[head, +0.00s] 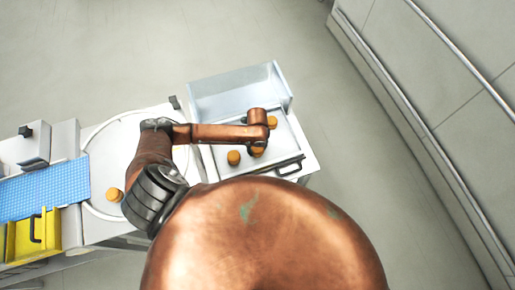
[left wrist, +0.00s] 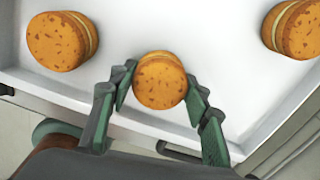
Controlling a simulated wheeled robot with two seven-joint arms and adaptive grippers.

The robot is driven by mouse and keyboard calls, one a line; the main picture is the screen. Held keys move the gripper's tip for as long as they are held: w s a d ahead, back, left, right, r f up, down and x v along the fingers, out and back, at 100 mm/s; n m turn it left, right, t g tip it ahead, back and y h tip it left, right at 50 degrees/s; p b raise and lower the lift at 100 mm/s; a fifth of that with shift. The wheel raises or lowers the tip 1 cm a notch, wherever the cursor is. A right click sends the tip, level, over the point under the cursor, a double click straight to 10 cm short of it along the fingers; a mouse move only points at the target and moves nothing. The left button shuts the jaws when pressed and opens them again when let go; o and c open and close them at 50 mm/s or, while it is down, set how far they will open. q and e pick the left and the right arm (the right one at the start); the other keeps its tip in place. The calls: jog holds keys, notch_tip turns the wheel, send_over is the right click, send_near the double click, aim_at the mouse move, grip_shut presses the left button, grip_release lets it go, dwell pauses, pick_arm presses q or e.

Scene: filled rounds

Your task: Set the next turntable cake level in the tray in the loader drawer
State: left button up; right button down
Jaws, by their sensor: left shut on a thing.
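My left gripper (left wrist: 160,86) is shut on an orange-brown layered cake (left wrist: 160,82), one finger on each side. The cake is over the near part of the white tray (left wrist: 225,95) in the loader drawer; I cannot tell whether it touches the floor or is level. In the head view this cake (head: 257,152) is partly hidden under my wrist. Two other cakes are in the tray, one to the left (left wrist: 58,42) and one to the right (left wrist: 296,30), apart from the held one. Another cake (head: 114,194) sits on the white turntable (head: 103,160). My right gripper is out of view.
The drawer has a dark handle (head: 289,168) at its front. A clear raised panel (head: 235,92) stands behind the tray. A blue belt (head: 45,190) and a yellow bin (head: 35,238) lie at the left. A grey cabinet wall (head: 440,120) runs along the right, with bare floor between.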

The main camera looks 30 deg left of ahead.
aim_at(257, 148)
pick_arm(q)
jog(key=shift+f, duration=0.15)
jog(key=o, duration=0.8)
jog(key=shift+c, duration=0.2)
notch_tip(257, 148, up, 12)
jog(key=shift+b, duration=0.35)
